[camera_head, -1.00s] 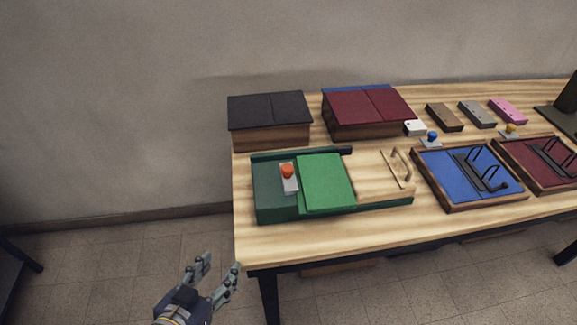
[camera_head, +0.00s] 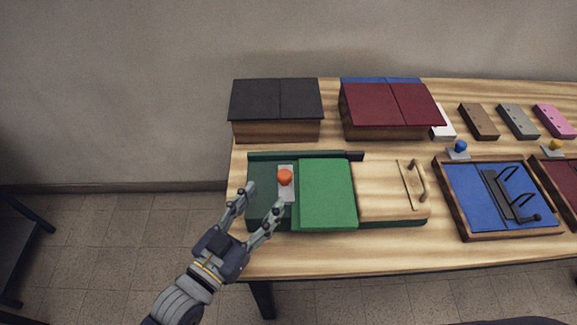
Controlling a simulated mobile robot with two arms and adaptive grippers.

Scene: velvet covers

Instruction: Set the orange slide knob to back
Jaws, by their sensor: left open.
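The orange slide knob (camera_head: 285,177) sits on a pale slotted plate (camera_head: 287,194) at the left end of the green box (camera_head: 266,220). It looks to be toward the far end of its plate. A green velvet cover (camera_head: 327,193) lies just right of the knob. My left gripper (camera_head: 265,195) is open, in front of and left of the knob. Its fingers reach over the left end of the green box, one on each side, and none visibly grips the knob. My right gripper is not in view.
A dark-lidded box (camera_head: 276,99) and a red-lidded box (camera_head: 392,105) stand behind. A wooden panel with a handle (camera_head: 415,178) lies right of the green cover. A blue tray (camera_head: 460,198) is farther right. The table's front left is bare.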

